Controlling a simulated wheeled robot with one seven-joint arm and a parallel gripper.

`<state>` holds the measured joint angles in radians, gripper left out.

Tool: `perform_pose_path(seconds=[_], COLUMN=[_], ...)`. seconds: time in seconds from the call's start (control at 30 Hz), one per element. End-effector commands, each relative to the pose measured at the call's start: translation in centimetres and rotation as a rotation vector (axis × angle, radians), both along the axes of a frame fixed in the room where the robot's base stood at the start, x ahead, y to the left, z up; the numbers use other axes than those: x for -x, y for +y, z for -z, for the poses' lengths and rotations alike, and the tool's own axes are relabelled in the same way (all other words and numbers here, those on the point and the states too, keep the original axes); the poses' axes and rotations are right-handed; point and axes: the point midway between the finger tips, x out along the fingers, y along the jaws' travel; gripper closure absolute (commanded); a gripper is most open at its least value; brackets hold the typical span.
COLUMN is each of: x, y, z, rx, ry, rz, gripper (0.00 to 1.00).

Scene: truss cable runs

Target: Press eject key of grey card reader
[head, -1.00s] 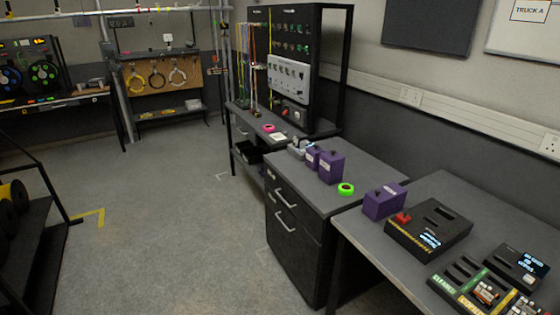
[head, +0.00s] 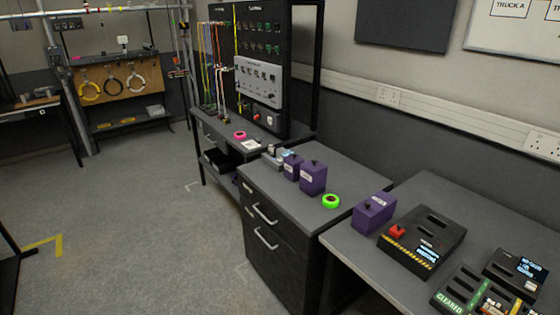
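No device is clearly marked as the grey card reader at this size. A small dark grey device (head: 509,283) with a lit blue-white screen stands on the right bench, near the right edge of the head view. Left of it is a larger dark box (head: 432,231) with slots on top, a red part (head: 397,231) at its left corner, a lit display and a yellow-black striped edge. An eject key cannot be made out on either one. My gripper is not in view.
A slotted tray (head: 447,297) with a green "CLEARED" label lies at the front of the right bench (head: 350,250). A purple box (head: 373,213) stands at its left end. Floor at left is open.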

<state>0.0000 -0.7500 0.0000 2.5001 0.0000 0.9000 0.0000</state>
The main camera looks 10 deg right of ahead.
Motion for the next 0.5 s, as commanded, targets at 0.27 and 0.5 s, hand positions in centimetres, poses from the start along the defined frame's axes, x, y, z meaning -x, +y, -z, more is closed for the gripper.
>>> perform_pose_path(seconds=[0.27,0.5], x=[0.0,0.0], y=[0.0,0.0], z=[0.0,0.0], rx=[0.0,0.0], ry=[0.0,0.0], rz=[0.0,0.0], gripper=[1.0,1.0])
